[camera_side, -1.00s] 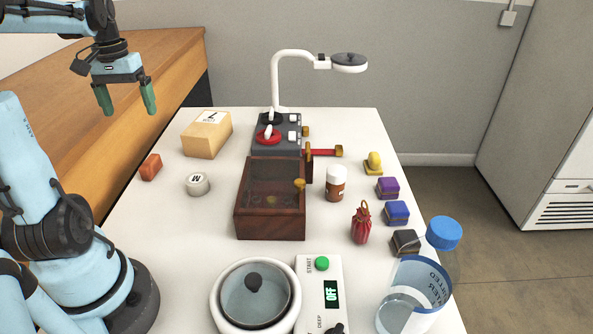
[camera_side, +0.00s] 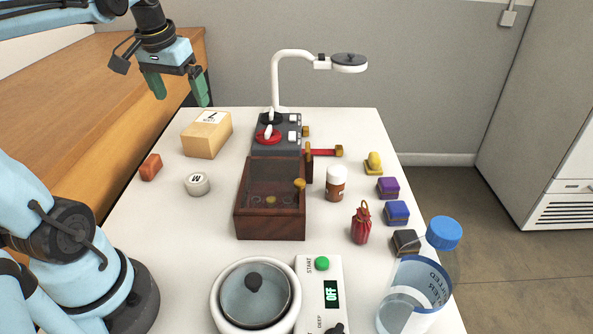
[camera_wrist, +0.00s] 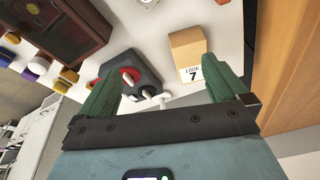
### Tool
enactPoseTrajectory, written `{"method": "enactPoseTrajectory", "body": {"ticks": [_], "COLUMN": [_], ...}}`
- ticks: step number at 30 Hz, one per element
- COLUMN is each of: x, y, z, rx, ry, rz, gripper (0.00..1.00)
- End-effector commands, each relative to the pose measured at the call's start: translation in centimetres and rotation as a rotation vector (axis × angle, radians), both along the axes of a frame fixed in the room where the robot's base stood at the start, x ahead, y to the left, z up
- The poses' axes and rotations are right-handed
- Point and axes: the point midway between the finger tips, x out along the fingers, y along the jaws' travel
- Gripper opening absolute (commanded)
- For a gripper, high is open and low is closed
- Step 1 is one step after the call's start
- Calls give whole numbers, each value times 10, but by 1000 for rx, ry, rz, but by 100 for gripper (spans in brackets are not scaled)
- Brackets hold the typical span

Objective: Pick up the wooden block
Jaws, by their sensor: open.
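The wooden block (camera_side: 206,139) is a light tan box with a white label on top. It stands on the white table towards the back left. In the wrist view the block (camera_wrist: 187,47) shows its label with a 7, just beyond the right finger. My gripper (camera_side: 179,92) is open and empty, with two green fingers. It hangs above and slightly behind-left of the block in the side view, apart from it. The gripper (camera_wrist: 165,85) also spans the lower part of the wrist view.
A dark device with a red knob and white lamp arm (camera_side: 277,132) stands right of the block. A red-brown small block (camera_side: 150,167) and a round white weight (camera_side: 197,184) lie in front. A dark wooden box (camera_side: 270,225) stands mid-table. A wooden counter (camera_side: 130,110) runs behind left.

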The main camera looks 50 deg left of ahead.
Motion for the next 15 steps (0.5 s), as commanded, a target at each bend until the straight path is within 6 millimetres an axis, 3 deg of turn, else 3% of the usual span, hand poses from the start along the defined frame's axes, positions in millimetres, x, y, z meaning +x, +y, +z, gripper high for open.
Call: {"method": "enactPoseTrajectory", "body": {"ticks": [1,6,10,15], "x": [6,16,13,7], "y": [-28,-105,-150,-181], "z": [-9,-37,-57,-71], "rx": [19,62,67,63], "ry": [-38,-184,-282,-357], "rz": [-68,-258,-374,-457], "gripper": [100,100,100,100]}}
